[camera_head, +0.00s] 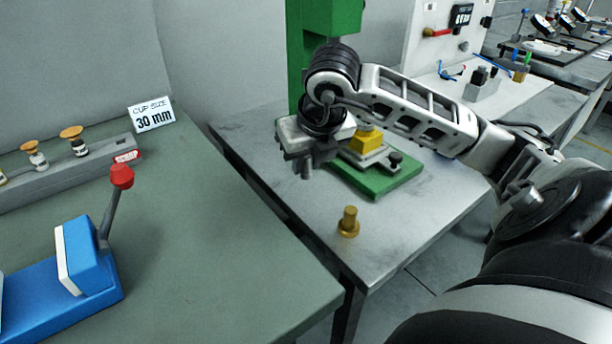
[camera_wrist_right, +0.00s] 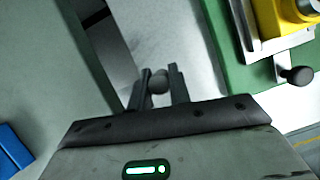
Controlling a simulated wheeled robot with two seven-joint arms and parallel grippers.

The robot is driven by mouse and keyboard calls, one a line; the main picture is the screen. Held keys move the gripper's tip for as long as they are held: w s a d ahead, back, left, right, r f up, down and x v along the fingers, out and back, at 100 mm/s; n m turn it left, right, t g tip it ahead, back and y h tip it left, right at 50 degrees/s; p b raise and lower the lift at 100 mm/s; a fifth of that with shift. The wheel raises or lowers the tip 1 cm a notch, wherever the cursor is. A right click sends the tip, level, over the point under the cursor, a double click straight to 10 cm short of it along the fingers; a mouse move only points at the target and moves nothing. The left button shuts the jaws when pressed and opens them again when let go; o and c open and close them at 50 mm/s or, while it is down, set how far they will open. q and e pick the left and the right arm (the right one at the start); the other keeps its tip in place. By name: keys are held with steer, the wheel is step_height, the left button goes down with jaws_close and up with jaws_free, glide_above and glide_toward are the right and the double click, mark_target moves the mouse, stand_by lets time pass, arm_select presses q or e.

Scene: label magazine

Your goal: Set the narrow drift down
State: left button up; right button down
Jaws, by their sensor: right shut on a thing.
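My right gripper (camera_head: 306,160) is over the metal-topped table (camera_head: 270,150), near its left edge. It is shut on the narrow drift, a grey rod whose lower end (camera_head: 307,172) shows below the fingers. In the right wrist view the round grey end of the drift (camera_wrist_right: 159,84) sits between the two fingers (camera_wrist_right: 160,90). The drift's end appears to be above the tabletop, but the exact gap cannot be told. Most of the drift is hidden by the gripper. My left gripper is not in view.
A stepped brass piece (camera_head: 348,222) stands on the metal table. Behind my right gripper is a green press (camera_head: 380,183) with a yellow block (camera_head: 366,143). A green-topped bench (camera_head: 215,240) at left bears a blue lever device (camera_head: 88,262). The metal table's front is mostly clear.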

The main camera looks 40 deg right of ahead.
mark_target(307, 174)
steer(key=x, duration=0.1)
steer(key=b+x, duration=0.1)
steer(key=x, duration=0.1)
steer(key=b+x, duration=0.1)
steer(key=shift+s+d+f, duration=0.15)
steer(key=shift+s+f, duration=0.05)
steer(key=shift+f, duration=0.25)
steer(key=shift+s+r, duration=0.1)
steer(key=shift+f+b, duration=0.3)
steer(key=shift+b, duration=0.05)
steer(key=c, duration=1.3)
jaws_free()
steer(key=shift+r, duration=0.1)
steer(key=shift+r+p, duration=0.35)
steer(key=shift+r, duration=0.05)
steer(key=p+v, duration=0.1)
steer(key=v, duration=1)
steer(key=shift+r, duration=0.3)
steer(key=shift+s, duration=0.15)
